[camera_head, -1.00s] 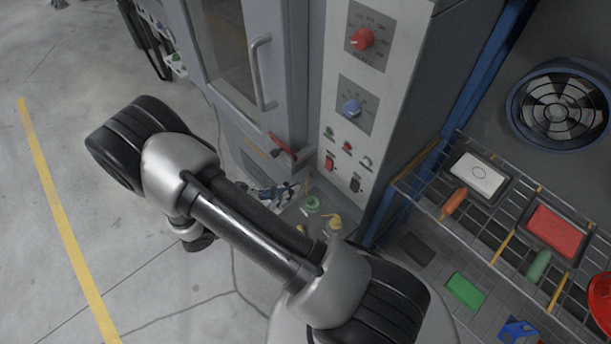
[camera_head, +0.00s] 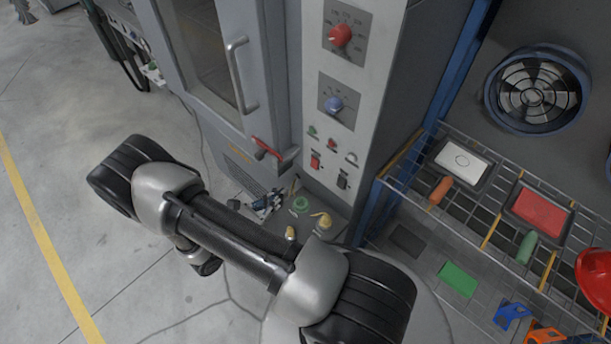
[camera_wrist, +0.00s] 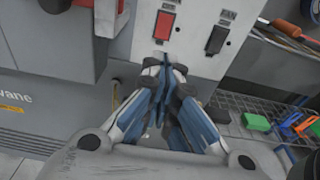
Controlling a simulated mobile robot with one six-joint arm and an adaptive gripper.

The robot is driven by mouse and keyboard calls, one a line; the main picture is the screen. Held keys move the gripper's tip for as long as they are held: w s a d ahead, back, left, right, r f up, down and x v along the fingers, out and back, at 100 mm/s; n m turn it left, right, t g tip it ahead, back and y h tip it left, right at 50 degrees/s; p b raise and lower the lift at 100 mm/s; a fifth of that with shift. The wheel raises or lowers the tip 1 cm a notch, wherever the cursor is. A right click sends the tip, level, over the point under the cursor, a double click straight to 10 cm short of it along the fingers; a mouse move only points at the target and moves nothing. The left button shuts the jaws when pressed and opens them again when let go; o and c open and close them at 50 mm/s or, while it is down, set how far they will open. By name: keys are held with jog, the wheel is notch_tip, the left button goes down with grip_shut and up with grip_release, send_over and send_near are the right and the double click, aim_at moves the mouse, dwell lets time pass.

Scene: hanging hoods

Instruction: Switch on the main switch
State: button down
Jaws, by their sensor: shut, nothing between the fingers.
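The red rocker switch (camera_wrist: 164,26) is on the light control panel, under a small label that is hard to read. It also shows low on the panel in the head view (camera_head: 316,160). Its on or off position cannot be told. A black rocker switch (camera_wrist: 216,39) labelled FAN is to its right. My gripper (camera_wrist: 160,70) is shut and empty, its blue-and-grey fingers pointing at the panel just below the red switch in the wrist view. Whether the tips touch the panel cannot be told. In the head view my gripper (camera_head: 266,203) is low, left of the switches.
The panel also has a red knob (camera_head: 341,36), a blue knob (camera_head: 334,104) and small buttons. Left is a cabinet door with a handle (camera_head: 240,75) and a red lever (camera_head: 266,148). A wire shelf (camera_head: 478,214) with trays stands right.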

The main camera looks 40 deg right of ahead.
jog(key=d+f+b, duration=0.1)
jog(key=d+b, duration=0.1)
jog(key=d, duration=0.9)
jog(key=shift+w+f, duration=0.15)
jog(key=shift+w, duration=0.25)
jog(key=shift+a, duration=0.1)
jog(key=shift+d+f, duration=0.15)
jog(key=shift+d, duration=0.2)
jog(key=s+a+f, duration=0.1)
jog(key=a, duration=1.3)
jog(key=shift+f, duration=0.35)
